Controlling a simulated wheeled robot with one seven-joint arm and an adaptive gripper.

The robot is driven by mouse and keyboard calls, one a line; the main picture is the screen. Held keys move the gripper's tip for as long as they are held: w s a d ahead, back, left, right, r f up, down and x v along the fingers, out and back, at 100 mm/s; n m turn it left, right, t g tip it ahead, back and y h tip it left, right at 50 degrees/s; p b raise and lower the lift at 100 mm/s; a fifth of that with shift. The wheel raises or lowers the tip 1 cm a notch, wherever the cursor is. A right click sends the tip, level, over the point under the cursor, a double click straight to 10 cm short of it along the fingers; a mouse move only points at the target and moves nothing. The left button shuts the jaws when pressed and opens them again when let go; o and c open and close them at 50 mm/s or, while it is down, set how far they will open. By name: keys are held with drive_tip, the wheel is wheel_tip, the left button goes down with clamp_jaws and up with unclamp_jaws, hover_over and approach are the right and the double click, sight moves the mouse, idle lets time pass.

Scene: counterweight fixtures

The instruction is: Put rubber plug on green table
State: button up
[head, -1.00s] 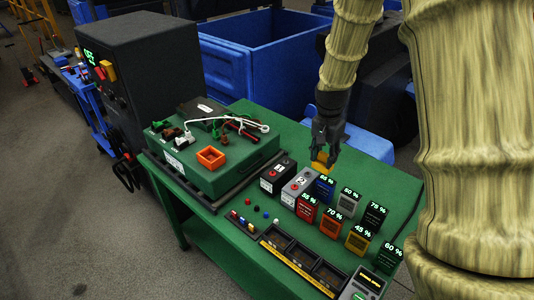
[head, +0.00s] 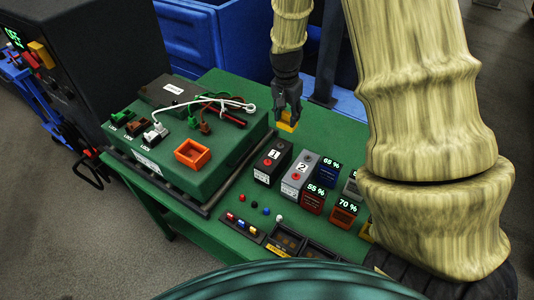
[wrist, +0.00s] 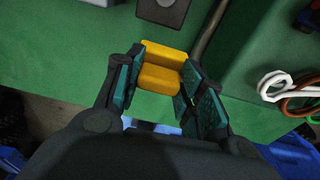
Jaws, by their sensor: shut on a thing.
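A yellow stepped block (head: 287,123), which appears to be the rubber plug, is held between the fingers of my gripper (head: 287,112). In the wrist view the yellow block (wrist: 160,68) sits between the two finger pads of my gripper (wrist: 160,85). The green table (head: 335,135) lies beneath it. The plug is behind the batteries marked 1 (head: 272,160) and 2 (head: 300,175). I cannot tell how large the gap to the table top is.
A green raised box (head: 215,175) with cables and an orange open tray (head: 192,153) fills the left side. Several percent-marked blocks (head: 313,201) stand at the front right. Blue bins (head: 190,35) are behind. Bare table top lies around the plug.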

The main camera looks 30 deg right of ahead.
drive_tip(key=shift+s+f, duration=0.2)
drive_tip(key=shift+f, duration=0.25)
drive_tip(key=shift+w+f+p, duration=0.1)
drive_tip(key=shift+f+p, duration=1.3)
drive_tip(key=shift+f, duration=3.3)
drive_tip(key=shift+f, duration=0.15)
drive_tip(key=o, duration=0.8)
drive_tip(key=shift+r, duration=0.2)
drive_tip(key=shift+s+a+r+b, duration=0.15)
drive_tip(key=shift+r+b, duration=0.45)
drive_tip(key=shift+r, duration=1.35)
drive_tip(key=shift+a+r+b, duration=0.3)
drive_tip(key=shift+r+b, duration=0.25)
drive_tip(key=shift+r, duration=1.45)
drive_tip(key=shift+s+a+r+b, duration=0.15)
drive_tip(key=shift+r+b, duration=0.45)
drive_tip(key=shift+r, duration=1.35)
drive_tip(key=shift+w, duration=0.1)
